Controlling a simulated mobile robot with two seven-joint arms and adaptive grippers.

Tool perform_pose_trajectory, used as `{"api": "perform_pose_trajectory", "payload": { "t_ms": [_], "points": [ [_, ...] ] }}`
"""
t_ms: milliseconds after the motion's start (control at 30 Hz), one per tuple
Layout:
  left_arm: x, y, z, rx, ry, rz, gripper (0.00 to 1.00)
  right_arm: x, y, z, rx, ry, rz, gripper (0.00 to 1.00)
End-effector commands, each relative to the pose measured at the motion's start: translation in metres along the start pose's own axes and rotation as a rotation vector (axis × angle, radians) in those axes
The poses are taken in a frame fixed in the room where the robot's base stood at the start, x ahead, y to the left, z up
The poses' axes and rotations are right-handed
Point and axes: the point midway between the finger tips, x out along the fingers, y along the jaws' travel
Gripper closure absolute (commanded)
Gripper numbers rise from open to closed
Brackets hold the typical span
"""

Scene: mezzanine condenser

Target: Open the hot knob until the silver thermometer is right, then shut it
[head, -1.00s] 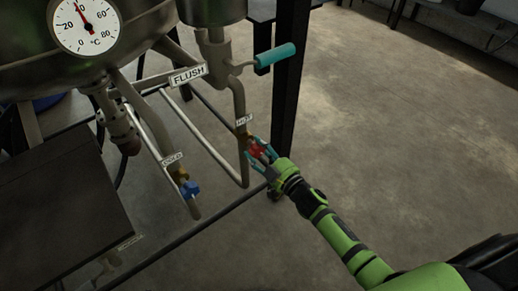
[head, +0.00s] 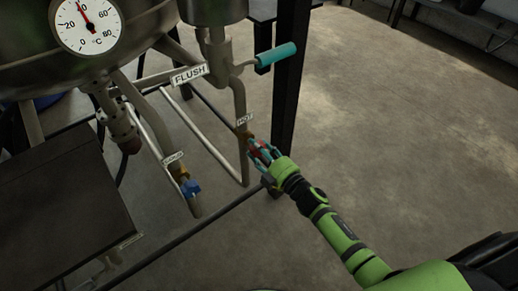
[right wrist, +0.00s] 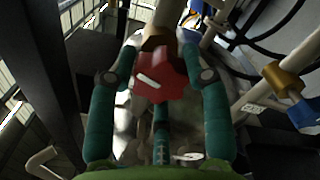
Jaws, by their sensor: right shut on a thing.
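The red hot knob (right wrist: 160,78) sits on a brass valve under the HOT label (head: 244,120). My right gripper (head: 258,150) is around it. In the right wrist view the teal fingers (right wrist: 158,75) are shut on the knob from both sides, and a white mark shows on its face. In the head view the fingers partly hide the knob. The silver thermometer (head: 87,27) is a white dial with a silver rim on the vessel. Its red needle points up and slightly left, near 40 °C. My left gripper is not in view.
A blue knob (head: 191,188) is on the neighbouring pipe, left of the hot knob. The FLUSH lever (head: 277,54) with a teal grip is above. A black post (head: 288,100) stands close behind. A dark flat panel (head: 60,195) is at lower left. Floor at right is clear.

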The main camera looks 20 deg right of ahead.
Motion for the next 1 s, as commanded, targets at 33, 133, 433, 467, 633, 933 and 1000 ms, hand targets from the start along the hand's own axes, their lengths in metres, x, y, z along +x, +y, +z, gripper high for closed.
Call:
{"api": "perform_pose_trajectory", "payload": {
  "t_ms": [33,133,433,467,633,933,1000],
  "points": [
    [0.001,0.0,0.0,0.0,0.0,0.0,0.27,-0.003,-0.004,0.008,-0.004,-0.021,-0.008,0.84],
    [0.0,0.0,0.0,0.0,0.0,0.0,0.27,-0.003,-0.004,0.008,-0.006,-0.021,-0.008,0.84],
    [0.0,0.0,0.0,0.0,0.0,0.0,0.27,-0.003,-0.003,0.009,-0.005,-0.022,-0.006,0.35],
    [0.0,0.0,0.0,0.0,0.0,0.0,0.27,-0.003,-0.003,0.009,-0.005,-0.022,-0.006,0.27],
    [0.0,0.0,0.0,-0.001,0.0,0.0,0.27,-0.002,-0.002,0.006,-0.005,-0.016,-0.004,0.27],
    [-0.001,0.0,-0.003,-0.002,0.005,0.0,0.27,-0.015,-0.001,0.005,-0.005,-0.012,-0.004,0.27],
    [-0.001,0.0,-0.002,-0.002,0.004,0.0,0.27,-0.027,-0.001,0.005,-0.005,-0.012,-0.005,0.27]
  ]
}}
